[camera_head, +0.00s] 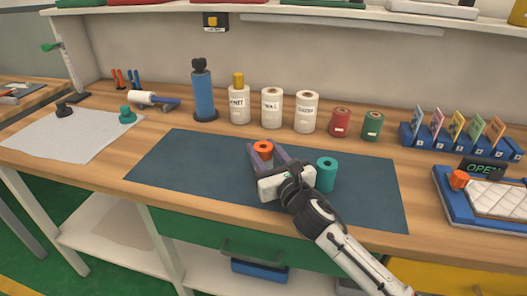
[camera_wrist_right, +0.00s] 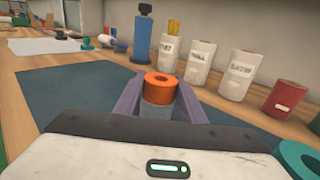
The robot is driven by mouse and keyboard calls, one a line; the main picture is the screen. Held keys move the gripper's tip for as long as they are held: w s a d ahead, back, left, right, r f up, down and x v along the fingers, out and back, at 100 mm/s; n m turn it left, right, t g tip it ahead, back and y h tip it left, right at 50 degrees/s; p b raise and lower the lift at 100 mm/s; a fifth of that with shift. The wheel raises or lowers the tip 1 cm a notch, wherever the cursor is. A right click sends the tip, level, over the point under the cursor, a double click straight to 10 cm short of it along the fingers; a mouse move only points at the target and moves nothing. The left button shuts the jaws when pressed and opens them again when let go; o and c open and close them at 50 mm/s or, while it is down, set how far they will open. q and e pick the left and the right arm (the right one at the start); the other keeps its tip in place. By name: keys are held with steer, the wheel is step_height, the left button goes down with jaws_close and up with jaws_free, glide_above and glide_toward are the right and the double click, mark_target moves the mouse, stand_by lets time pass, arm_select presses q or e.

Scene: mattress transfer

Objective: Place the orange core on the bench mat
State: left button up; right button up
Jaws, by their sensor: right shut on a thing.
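The orange core (camera_head: 263,149) is a short cylinder with a hole in its top, over the dark blue bench mat (camera_head: 190,165). My right gripper (camera_head: 264,152) is shut on the core, with a purple finger on each side. In the right wrist view the orange core (camera_wrist_right: 161,85) stands upright between the fingers, with a grey-blue part below it. Whether its base touches the mat is hidden. A teal core (camera_head: 326,174) stands on the mat to the right of my right gripper. My left gripper is not in view.
Behind the mat stand a blue cylinder (camera_head: 202,92), white labelled rolls (camera_head: 272,108), a red roll (camera_head: 340,122) and a green roll (camera_head: 372,125). A blue tray (camera_head: 447,194) with a quilted pad is at the right. The mat's left part is clear.

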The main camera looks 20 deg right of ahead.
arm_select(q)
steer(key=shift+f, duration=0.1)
arm_select(e)
steer(key=shift+f, duration=0.1)
steer(key=o, duration=0.9)
steer(key=shift+o, duration=1.2)
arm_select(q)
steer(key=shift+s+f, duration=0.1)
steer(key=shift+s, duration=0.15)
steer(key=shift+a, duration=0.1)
arm_select(e)
steer(key=s, duration=1.1)
steer(key=shift+s+d, duration=0.35)
steer(key=shift+s, duration=0.05)
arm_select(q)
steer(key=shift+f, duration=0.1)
arm_select(e)
steer(key=shift+s, duration=0.1)
